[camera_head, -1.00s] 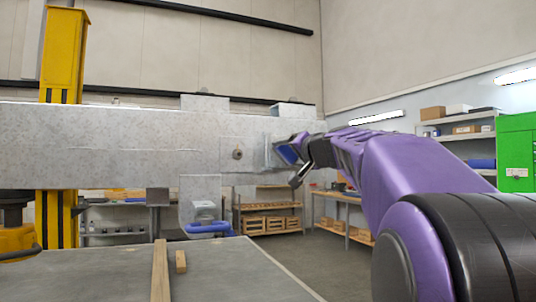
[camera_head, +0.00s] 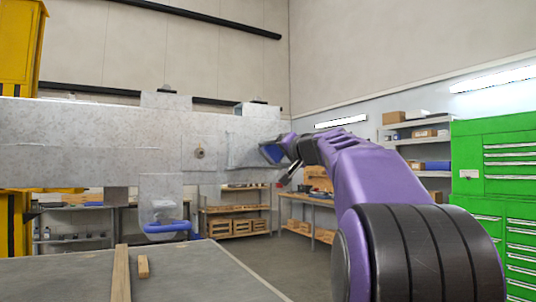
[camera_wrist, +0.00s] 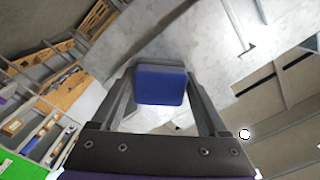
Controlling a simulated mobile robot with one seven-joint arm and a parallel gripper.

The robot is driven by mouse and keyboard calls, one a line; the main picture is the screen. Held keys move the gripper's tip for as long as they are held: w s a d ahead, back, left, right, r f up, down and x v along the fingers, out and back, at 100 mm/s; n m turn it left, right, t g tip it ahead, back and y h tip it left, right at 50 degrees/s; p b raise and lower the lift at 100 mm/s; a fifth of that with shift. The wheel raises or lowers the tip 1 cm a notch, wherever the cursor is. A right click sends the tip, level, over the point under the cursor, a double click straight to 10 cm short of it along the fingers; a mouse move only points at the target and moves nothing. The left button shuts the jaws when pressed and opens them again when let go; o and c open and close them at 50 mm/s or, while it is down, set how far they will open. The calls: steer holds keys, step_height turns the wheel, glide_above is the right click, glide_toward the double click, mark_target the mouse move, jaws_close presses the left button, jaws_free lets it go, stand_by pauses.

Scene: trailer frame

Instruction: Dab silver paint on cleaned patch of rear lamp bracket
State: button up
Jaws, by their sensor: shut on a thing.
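My gripper (camera_head: 283,156) is shut on a blue block (camera_head: 271,153) at the right end of the grey trailer beam (camera_head: 90,145). In the wrist view the same block (camera_wrist: 159,86) sits between the two dark fingers, with a grey band at its far edge. A grey plate (camera_head: 240,149) stands out at the beam's end, just left of the block; it may be the rear lamp bracket. I cannot tell whether the block touches it. I cannot make out a cleaned patch or any silver paint.
A grey table (camera_head: 195,268) with two wooden strips (camera_head: 121,272) fills the lower left. A hanging grey bracket with a blue tube (camera_head: 168,228) is under the beam. A green cabinet (camera_head: 468,165) stands at the right. Open floor lies beyond the table.

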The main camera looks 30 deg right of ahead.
mark_target(243, 152)
steer(key=shift+a, duration=0.15)
steer(key=shift+s+a+b, duration=0.1)
steer(key=shift+a+b, duration=0.6)
steer(key=shift+a, duration=2.8)
steer(key=shift+d+r, duration=0.1)
steer(key=shift+d, duration=3.45)
steer(key=shift+a, duration=3.6)
steer(key=shift+s+d, duration=0.15)
steer(key=shift+s, duration=1.35)
steer(key=shift+s+d, duration=0.1)
steer(key=shift+s, duration=1.35)
steer(key=shift+s, duration=0.1)
